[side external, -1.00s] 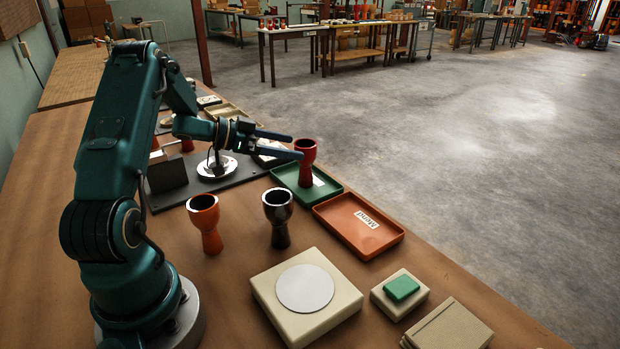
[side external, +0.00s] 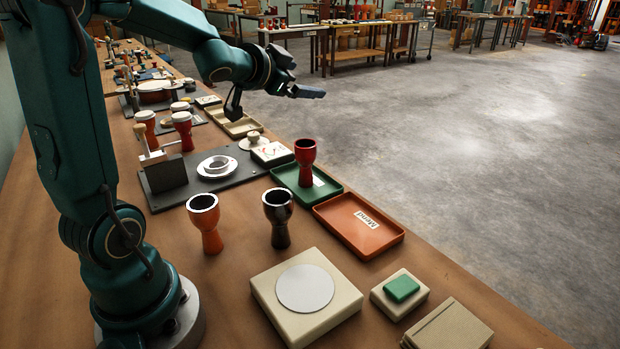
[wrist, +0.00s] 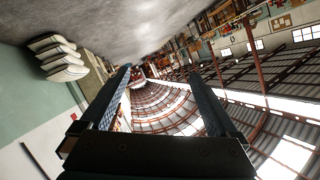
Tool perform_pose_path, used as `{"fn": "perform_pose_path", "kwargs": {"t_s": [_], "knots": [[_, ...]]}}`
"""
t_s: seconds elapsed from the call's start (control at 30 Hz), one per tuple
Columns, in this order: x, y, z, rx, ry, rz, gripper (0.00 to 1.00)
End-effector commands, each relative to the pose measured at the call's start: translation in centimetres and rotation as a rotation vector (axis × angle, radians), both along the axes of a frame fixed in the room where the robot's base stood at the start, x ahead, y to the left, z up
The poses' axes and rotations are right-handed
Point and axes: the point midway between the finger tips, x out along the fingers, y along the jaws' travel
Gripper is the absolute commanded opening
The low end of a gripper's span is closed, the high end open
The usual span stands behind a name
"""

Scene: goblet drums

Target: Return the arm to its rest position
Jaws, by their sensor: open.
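My gripper (side external: 306,90) is raised high above the far part of the bench in the side external view, clear of everything on it. In the wrist view, my gripper (wrist: 165,80) shows two fingers spread wide with nothing between them. A dark red goblet drum (side external: 306,160) stands upright on the green tray (side external: 331,190). An orange goblet drum (side external: 206,222) and a black goblet drum (side external: 278,215) stand upright on the bench, apart from my gripper.
An empty orange tray (side external: 345,228) with a label lies right of the green tray. A beige block with a pale disc (side external: 305,288) is in front. A dark plate with a white ring fixture (side external: 217,167) lies behind. The floor beyond is open.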

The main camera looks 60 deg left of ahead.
Motion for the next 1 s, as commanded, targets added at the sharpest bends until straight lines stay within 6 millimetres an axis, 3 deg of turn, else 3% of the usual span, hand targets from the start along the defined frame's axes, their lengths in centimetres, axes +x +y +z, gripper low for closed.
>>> {"fn": "perform_pose_path", "kwargs": {"t_s": [0.07,0.17,0.4,0.53,0.6,1.0], "knots": [[-2.1,-2.6,0.2,-0.054,0.036,0.053,0.96],[-5.4,-5.8,-1.1,-0.154,0.123,0.103,0.96],[-15.0,-14.9,-6.1,-0.412,0.425,0.065,0.96],[-19.0,-18.2,-7.9,-0.497,0.556,0.003,0.96],[-19.9,-19.0,-8.3,-0.517,0.589,-0.014,0.96],[-19.9,-19.0,-8.3,-0.517,0.589,-0.014,0.96]]}}
